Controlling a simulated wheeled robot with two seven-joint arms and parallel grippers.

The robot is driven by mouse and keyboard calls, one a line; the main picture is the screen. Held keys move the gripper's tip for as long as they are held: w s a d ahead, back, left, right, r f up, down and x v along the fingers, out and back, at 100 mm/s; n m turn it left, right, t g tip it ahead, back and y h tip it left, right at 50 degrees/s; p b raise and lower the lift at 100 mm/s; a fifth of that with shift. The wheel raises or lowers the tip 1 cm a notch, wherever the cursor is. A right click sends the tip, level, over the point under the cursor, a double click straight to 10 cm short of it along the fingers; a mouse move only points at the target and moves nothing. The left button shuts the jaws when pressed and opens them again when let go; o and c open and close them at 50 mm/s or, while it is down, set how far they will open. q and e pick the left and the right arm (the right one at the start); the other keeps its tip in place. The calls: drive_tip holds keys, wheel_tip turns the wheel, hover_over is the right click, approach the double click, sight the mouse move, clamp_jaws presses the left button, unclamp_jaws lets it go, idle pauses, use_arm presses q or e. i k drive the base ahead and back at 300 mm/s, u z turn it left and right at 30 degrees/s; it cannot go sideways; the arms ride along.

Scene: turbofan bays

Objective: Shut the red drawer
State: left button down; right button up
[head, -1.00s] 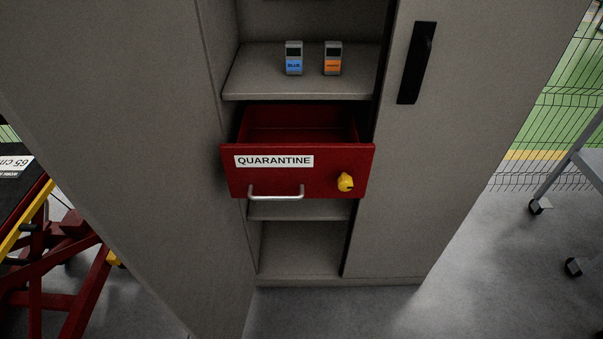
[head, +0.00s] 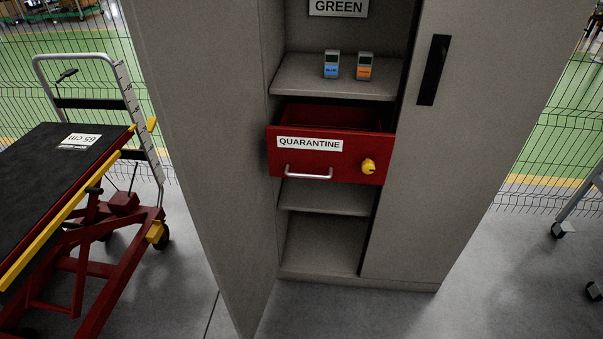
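The red drawer (head: 328,168) is pulled partly out of a grey cabinet (head: 405,200), and its open top shows. Its front carries a white QUARANTINE label (head: 310,144), a silver bar handle (head: 308,172) at lower left and a yellow knob or lock (head: 368,166) at right. Neither of my grippers shows in the head view.
The left cabinet door (head: 205,130) stands open towards me. The right door (head: 430,150) with a black handle (head: 433,70) looks closed. Blue and orange devices (head: 331,64) (head: 364,66) stand on the shelf above. A red lift cart (head: 90,215) stands left; grey floor (head: 340,315) is clear in front.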

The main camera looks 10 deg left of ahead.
sight(311, 141)
drive_tip(key=z, duration=1.15)
drive_tip(key=i, duration=0.8)
drive_tip(key=u, duration=1.35)
